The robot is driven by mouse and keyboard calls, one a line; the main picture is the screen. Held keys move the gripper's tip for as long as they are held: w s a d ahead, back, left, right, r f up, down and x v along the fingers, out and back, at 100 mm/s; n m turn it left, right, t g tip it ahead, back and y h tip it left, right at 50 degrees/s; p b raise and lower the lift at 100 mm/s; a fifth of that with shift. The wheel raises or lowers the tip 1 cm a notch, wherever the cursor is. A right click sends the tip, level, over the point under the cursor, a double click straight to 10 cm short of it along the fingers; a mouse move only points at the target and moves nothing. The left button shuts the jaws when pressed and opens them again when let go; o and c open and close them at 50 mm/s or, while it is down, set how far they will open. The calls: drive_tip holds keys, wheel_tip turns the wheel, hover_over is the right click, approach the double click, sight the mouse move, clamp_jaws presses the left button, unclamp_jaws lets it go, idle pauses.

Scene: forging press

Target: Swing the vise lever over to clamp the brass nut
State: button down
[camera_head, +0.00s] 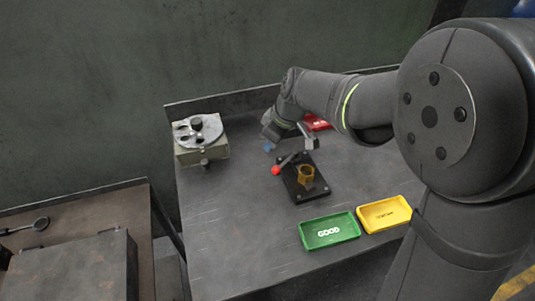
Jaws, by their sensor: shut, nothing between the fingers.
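The brass nut (306,174) sits in the vise, a dark block (310,192) on the middle of the table. The vise lever (286,161) is a short bar with a red ball knob (276,170) at its end, pointing to the left of the nut. My gripper (270,147) is just beyond and to the left of the knob, apart from it in the picture. Its fingertips are small, and they look shut and empty. Whether the nut touches the vise jaw is too small to tell.
A green tray marked GOOD (345,239) and a yellow tray (366,217) lie in front of the vise. A boxed device with a round disc (201,150) stands at the back left. The table's left part is clear.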

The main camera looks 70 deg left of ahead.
drive_tip(key=shift+v, duration=1.45)
drive_tip(key=x, duration=0.9)
drive_tip(key=shift+s+f, duration=0.15)
drive_tip(key=shift+f, duration=0.05)
drive_tip(key=shift+w+d+f, duration=0.45)
drive_tip(key=shift+w+d, duration=0.1)
drive_tip(key=shift+w, duration=0.1)
drive_tip(key=shift+w+d+f, duration=0.2)
drive_tip(key=shift+w+d, duration=0.25)
drive_tip(key=shift+d, duration=0.05)
drive_tip(key=c, duration=2.2)
unclamp_jaws()
